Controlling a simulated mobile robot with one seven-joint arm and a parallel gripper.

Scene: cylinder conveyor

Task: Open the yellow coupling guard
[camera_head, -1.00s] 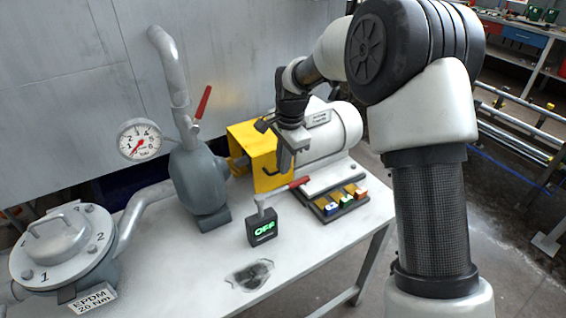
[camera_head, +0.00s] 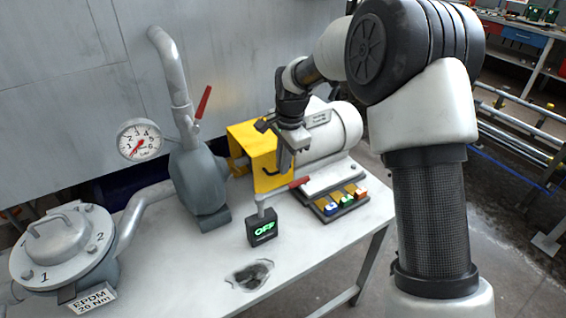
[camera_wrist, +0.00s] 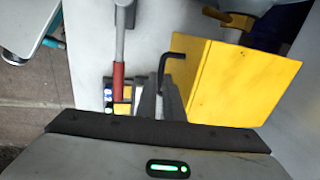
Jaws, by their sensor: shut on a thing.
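The yellow coupling guard (camera_head: 252,150) stands between the grey pump and the white motor, and it looks closed over the coupling. It also fills the right-centre of the wrist view (camera_wrist: 228,82). Its black bent handle (camera_wrist: 163,68) sticks out from the side near my fingers. My gripper (camera_head: 282,164) is at the guard's right front edge. In the wrist view the fingers (camera_wrist: 160,95) are close together around the handle's lower end, which they partly hide.
The grey pump (camera_head: 200,180) and gauge (camera_head: 139,140) are left. The front tabletop is mostly clear.

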